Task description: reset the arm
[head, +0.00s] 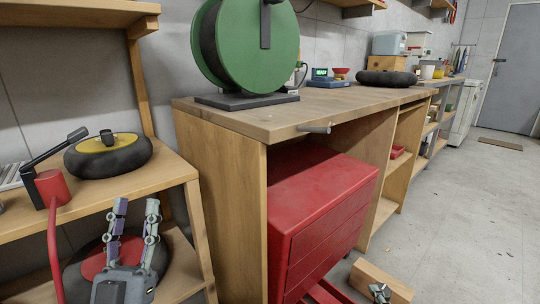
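My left gripper (136,206) is at the lower left of the head view, pointing upward. Its two fingers stand apart with nothing between them. It is in front of the lower shelf of the wooden rack, where a dark round thing with a red centre (92,264) is partly hidden behind it. A large green hose reel (270,50) stands upright on a dark base on the workbench, well apart from the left gripper.
The wooden workbench (240,116) holds a red cabinet (318,200) underneath; a metal handle (314,129) sticks out at its edge. A black-and-yellow wheel (108,158) and a red cylinder (52,187) are left. A wooden block (372,278) lies low. The right floor is mostly clear.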

